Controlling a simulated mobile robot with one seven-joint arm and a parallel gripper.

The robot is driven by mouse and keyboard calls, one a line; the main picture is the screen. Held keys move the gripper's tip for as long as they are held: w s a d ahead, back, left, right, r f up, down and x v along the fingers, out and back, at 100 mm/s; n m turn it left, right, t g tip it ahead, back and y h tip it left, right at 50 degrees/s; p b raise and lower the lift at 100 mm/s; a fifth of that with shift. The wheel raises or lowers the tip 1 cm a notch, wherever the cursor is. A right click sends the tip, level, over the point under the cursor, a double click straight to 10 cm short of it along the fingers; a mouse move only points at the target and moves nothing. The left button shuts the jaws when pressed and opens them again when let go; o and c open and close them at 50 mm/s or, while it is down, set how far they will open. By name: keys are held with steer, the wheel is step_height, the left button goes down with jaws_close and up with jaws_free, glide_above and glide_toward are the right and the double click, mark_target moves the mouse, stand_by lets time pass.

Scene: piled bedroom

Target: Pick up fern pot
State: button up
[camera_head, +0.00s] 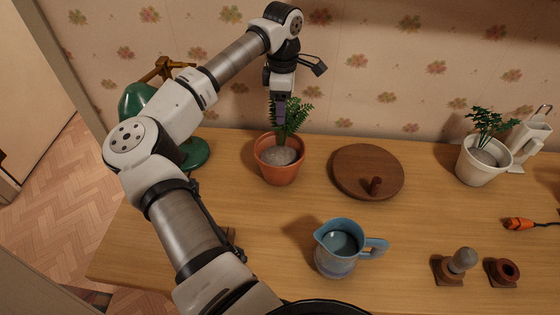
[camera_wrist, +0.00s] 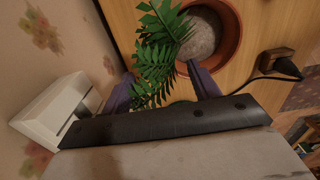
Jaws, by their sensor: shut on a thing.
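The fern pot is a terracotta pot (camera_head: 280,171) with grey soil and a green fern, upright on the wooden desk left of centre. Its rim also shows at the top of the wrist view (camera_wrist: 236,50). My gripper (camera_head: 279,122) points down into the fern from above, over the pot. In the wrist view, my gripper's two purple fingers (camera_wrist: 160,86) lie on either side of the fern leaves (camera_wrist: 160,55), and it is shut on the fern pot's plant. The leaves hide the exact contact. The pot appears to rest on the desk.
A round brown wooden lid (camera_head: 350,170) lies right of the pot. A blue jug (camera_head: 337,257) stands in front. A green lamp (camera_head: 135,101) is behind my arm at left. A white pot with a plant (camera_head: 480,165) stands at right. The patterned wall (camera_head: 375,60) is close behind.

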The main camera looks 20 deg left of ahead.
jaws_close()
